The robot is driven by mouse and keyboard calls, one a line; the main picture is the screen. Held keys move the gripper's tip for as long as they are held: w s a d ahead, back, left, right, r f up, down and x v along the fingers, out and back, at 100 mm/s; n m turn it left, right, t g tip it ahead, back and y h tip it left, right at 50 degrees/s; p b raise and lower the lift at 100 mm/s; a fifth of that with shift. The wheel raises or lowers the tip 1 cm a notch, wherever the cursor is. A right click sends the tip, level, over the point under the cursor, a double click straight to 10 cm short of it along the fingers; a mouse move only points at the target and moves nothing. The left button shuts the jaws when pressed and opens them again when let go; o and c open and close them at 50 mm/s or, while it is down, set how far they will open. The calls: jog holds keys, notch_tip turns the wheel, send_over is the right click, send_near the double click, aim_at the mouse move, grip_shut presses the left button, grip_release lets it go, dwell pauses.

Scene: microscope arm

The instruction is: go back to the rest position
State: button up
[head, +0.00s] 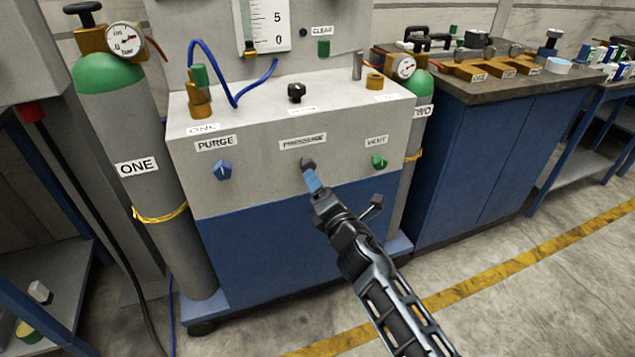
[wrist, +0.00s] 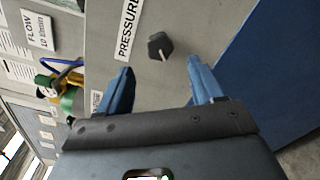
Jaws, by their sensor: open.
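My gripper (head: 314,181) is in front of the console's front panel, close to the black pressure knob (head: 307,163). In the wrist view my gripper (wrist: 160,85) shows two blue fingers spread apart with nothing between them. The pressure knob (wrist: 160,46) lies just beyond the fingertips, under the PRESSURE label, and looks apart from them. In the head view a fingertip sits just below the knob. My arm runs down to the lower right from there.
Gas cylinder ONE (head: 125,130) stands at left, cylinder TWO (head: 418,110) at right. A blue cabinet (head: 475,150) is farther right. The floor in front is clear.

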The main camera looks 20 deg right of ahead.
dwell(0.3)
jog(key=s+a+f+m+p, duration=0.1)
jog(key=s+a+f+m, duration=0.15)
jog(key=s, duration=0.45)
jog(key=s+a+f+m+p, duration=0.1)
jog(key=s+a+m, duration=0.15)
jog(key=s, duration=0.35)
jog(key=s+r+m+g+p, duration=0.25)
jog(key=s+m, duration=0.75)
jog(key=s, duration=1.3)
jog(key=s+d+r+m+p, duration=0.1)
jog(key=s+d+r+m, duration=0.1)
jog(key=s+r+m, duration=0.2)
jog(key=s+d+r+m+p, duration=0.1)
jog(key=s+d+r+m, duration=0.2)
jog(key=s+r, duration=0.8)
jog(key=s+m, duration=0.2)
jog(key=s, duration=0.1)
jog(key=shift+s+d+r+g, duration=0.15)
jog(key=shift+d+r+g, duration=0.05)
jog(key=shift+g, duration=0.15)
jog(key=shift+c, duration=0.3)
